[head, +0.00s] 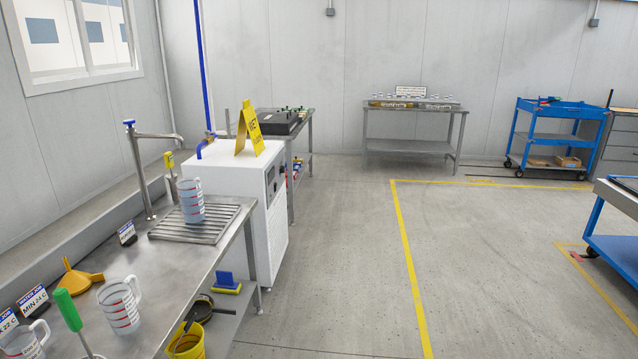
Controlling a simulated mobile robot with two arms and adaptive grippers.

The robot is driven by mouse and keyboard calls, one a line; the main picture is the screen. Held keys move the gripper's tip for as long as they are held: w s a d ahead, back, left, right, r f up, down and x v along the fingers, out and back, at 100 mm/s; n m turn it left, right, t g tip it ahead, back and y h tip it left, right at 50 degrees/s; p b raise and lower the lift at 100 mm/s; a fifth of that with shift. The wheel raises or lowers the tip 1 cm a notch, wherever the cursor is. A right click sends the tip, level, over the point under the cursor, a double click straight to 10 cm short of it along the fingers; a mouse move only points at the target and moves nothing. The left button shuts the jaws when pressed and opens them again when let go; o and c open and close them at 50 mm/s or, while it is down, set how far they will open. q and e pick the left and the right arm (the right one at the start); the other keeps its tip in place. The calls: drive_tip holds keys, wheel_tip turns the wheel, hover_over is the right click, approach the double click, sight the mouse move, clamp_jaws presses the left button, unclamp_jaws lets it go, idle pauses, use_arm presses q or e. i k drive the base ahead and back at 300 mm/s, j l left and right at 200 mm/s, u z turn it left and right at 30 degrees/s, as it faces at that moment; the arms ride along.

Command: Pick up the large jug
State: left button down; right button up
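Three clear measuring jugs with red marks stand on the steel bench (185,263) at the left. One jug (191,203) stands upright on the ribbed drain plate near the tap and looks bluish. A second jug (120,305) with a handle stands on the bench nearer to me. A third jug (25,340) is at the bottom left, partly cut off by the picture's edge. Their differing distances make it hard to tell which is the large one. Neither of my grippers is in view.
A tap (137,165), an orange funnel (78,278), a green-handled tool (70,312) and small label signs crowd the bench. A yellow bucket (186,345) is below its right edge. A white cabinet (270,215) with a yellow sign stands behind.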

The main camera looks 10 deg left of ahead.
sight(189, 189)
drive_tip(key=i, duration=0.95)
drive_tip(key=i+l+u, duration=0.15)
drive_tip(key=i, duration=0.85)
